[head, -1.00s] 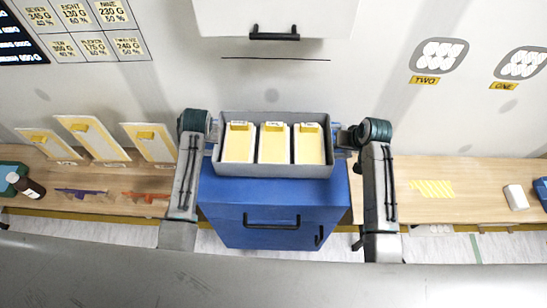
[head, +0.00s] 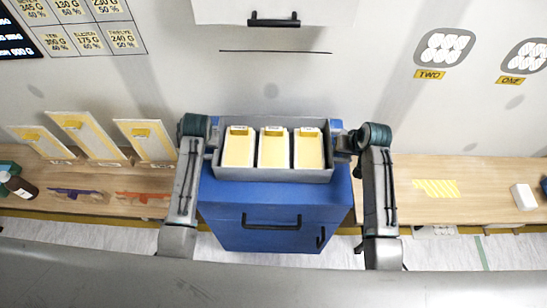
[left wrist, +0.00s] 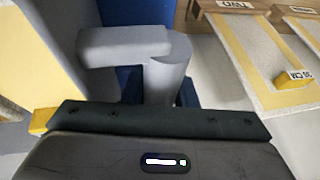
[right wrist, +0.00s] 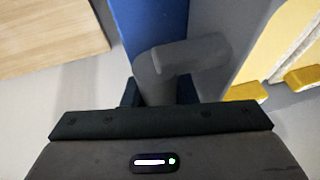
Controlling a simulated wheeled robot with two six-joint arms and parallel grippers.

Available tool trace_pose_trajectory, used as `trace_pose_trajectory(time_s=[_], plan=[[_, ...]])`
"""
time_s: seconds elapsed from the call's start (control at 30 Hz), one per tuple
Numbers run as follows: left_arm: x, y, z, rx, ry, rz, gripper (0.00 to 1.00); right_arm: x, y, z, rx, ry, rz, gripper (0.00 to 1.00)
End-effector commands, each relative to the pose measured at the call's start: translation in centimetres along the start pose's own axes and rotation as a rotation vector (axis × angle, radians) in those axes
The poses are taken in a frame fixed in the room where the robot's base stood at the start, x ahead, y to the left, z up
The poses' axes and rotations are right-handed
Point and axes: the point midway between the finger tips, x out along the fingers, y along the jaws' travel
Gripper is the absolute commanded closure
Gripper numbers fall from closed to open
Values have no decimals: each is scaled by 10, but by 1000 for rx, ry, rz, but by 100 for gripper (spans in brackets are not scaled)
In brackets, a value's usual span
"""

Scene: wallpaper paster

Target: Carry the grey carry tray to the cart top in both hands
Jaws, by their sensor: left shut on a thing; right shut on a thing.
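The grey carry tray (head: 270,175) is at the middle of the head view, above or on the blue cart top (head: 225,192); I cannot tell whether they touch. Three yellow-and-white boards stand inside it. My left gripper (head: 212,138) is shut at the tray's left end, and my right gripper (head: 338,142) is shut at its right end. In the left wrist view a grey handle (left wrist: 125,45) rises just beyond the gripper. In the right wrist view the other handle (right wrist: 185,58) shows likewise. The fingertips are mostly hidden.
A wooden bench (head: 440,210) runs along the wall on both sides of the cart. A white block (head: 523,197) lies at right. A white wall cabinet (head: 275,10) with a black handle hangs above.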

Motion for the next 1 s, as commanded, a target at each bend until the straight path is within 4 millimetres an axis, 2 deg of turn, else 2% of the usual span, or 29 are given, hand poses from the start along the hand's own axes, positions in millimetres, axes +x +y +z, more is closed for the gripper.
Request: trace_pose_trajectory(time_s=[0.03, 0.07, 0.13, 0.17, 0.4, 0.53, 1.0], plan=[[4, 0, 1, 0, 3, -2, 100, 4, 1, 1, -1, 3, 1, 100], [2, 0, 1, 0, 0, -1, 69, 2, 1, 0, 0, 0, 1, 69], [1, 0, 0, 0, 0, -1, 55, 1, 1, 0, 0, 0, 1, 55], [1, 0, 1, 0, 0, -1, 53, 1, 1, 0, 0, 0, 1, 53], [1, 0, 0, 0, 0, 0, 53, 1, 0, 0, 0, 0, 0, 53], [-6, 1, 0, 0, 1, 0, 53, 1, 0, 0, 0, 0, 0, 53], [-71, 0, 0, 0, 2, 0, 53, 1, 0, 1, 0, 0, 0, 53]])
